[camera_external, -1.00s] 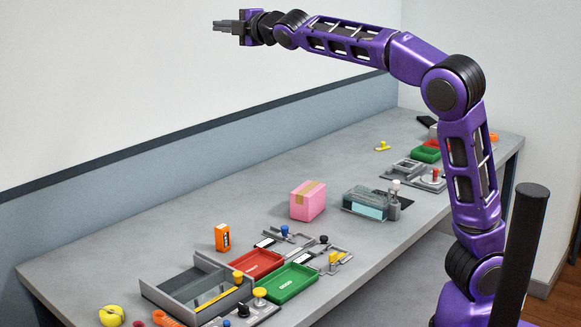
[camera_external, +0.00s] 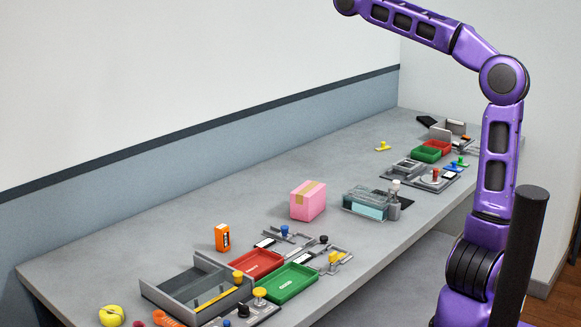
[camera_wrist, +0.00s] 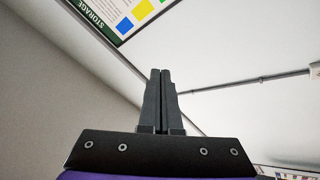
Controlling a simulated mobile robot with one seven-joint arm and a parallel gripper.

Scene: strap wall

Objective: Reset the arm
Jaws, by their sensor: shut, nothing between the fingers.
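My gripper (camera_wrist: 160,74) shows in the wrist view with its two dark fingers together and nothing between them. It points up toward the wall and ceiling, away from the table. In the external view my purple arm rises at the right and reaches up to the top edge. My gripper is out of that picture.
The long grey table (camera_external: 150,222) runs along the wall. On it are a pink box (camera_external: 308,203), a clear container (camera_external: 365,204), an orange item (camera_external: 222,237), a red tray (camera_external: 257,264) and a green tray (camera_external: 291,283). A sign (camera_wrist: 120,15) hangs above. The air over the table is clear.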

